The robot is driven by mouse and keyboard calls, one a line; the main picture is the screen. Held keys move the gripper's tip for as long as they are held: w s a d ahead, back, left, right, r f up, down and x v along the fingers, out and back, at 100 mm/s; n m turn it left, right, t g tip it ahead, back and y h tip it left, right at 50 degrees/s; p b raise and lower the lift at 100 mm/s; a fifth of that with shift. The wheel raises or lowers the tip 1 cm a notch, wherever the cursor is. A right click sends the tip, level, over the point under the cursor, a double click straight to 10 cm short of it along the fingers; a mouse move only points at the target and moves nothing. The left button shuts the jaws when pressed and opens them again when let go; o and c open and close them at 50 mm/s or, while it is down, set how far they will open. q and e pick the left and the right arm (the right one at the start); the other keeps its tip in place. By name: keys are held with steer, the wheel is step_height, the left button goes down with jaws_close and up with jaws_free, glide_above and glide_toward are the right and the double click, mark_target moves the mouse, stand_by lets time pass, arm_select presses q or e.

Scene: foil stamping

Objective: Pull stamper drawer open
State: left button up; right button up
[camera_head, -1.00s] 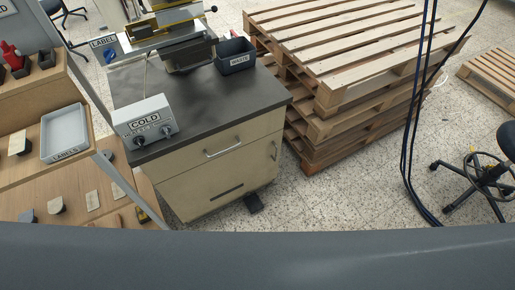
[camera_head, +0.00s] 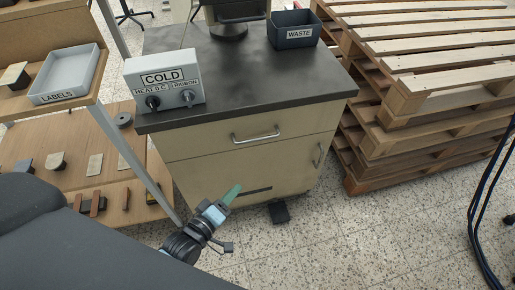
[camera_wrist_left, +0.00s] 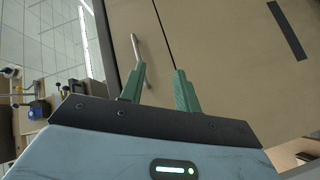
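The stamper drawer (camera_head: 205,143) is shut, flush in the front of the beige cabinet. Its silver bar handle (camera_head: 256,136) runs across the drawer front. My left gripper (camera_head: 234,192) is in front of the lower panel, below the handle in the head view. In the left wrist view its two green fingers (camera_wrist_left: 160,70) are apart with nothing between them. The handle (camera_wrist_left: 138,47) shows there just beyond the left fingertip, not between the fingers. Whether that fingertip touches it I cannot tell. My right gripper is in neither view.
The grey COLD control box (camera_head: 164,82) and WASTE bin (camera_head: 293,30) stand on the dark cabinet top (camera_head: 245,75). A foot pedal (camera_head: 280,212) lies on the floor below. Stacked pallets (camera_head: 415,130) stand close on the right. A wooden shelf with a LABELS tray (camera_head: 65,76) is on the left.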

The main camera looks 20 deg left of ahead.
mark_target(254, 139)
arm_select(q)
steer(key=w+r+n+t+b, duration=0.1)
steer(key=w+b, duration=0.1)
steer(key=w, duration=0.4)
steer(key=w+r+n+t+b, duration=0.1)
steer(key=w, duration=0.4)
steer(key=w+r+n+t+b, duration=0.1)
steer(key=w+n+b, duration=0.1)
steer(key=w, duration=0.4)
steer(key=shift+w+d+r+b, duration=0.2)
steer(key=shift+w+r+b, duration=0.05)
steer(key=shift+w+b, duration=0.1)
steer(key=c, duration=0.6)
jaws_close()
